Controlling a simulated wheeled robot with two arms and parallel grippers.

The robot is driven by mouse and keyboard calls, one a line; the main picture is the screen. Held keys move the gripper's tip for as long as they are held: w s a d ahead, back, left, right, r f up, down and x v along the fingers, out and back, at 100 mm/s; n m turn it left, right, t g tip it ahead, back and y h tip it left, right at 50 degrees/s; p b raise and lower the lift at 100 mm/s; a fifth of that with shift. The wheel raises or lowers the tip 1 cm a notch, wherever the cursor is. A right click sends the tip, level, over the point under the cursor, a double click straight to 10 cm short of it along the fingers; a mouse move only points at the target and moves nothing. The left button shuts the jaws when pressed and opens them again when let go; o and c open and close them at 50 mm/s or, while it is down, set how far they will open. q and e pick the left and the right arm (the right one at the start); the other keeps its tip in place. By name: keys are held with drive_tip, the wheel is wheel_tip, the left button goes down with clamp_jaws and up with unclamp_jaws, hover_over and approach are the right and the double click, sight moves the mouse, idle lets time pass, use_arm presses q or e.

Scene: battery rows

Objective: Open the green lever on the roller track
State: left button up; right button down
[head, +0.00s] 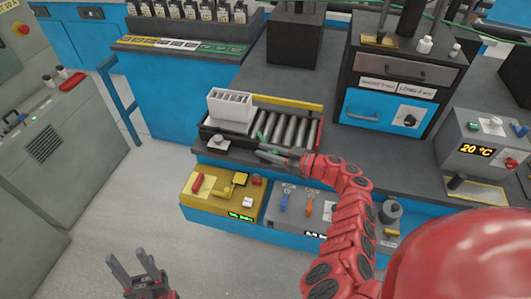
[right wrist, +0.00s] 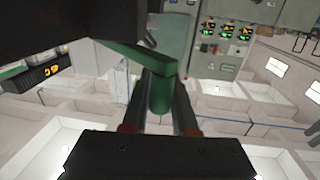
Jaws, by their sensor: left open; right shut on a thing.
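The roller track (head: 292,128) lies on the dark worktop in the middle of the head view. A white divided crate (head: 229,112) stands at its left end. The green lever (right wrist: 137,54) is large in the right wrist view, with its downward green grip between my fingers. My right gripper (right wrist: 162,88) is shut on that grip. In the head view my right gripper (head: 270,156) is at the track's front edge, and little of the lever shows there. My left gripper (head: 134,262) is open and empty over the floor at the lower left.
A yellow control box (head: 222,193) and a grey panel with blue and orange levers (head: 296,203) sit below the track's front. A drawer cabinet (head: 393,85) stands behind right, and a temperature box (head: 480,140) farther right. Open floor (head: 150,205) lies left.

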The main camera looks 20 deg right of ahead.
drive_tip(key=shift+f, duration=0.1)
drive_tip(key=c, duration=0.7)
unclamp_jaws()
drive_tip(key=shift+b+v, duration=2.25)
drive_tip(key=shift+v, duration=6.5)
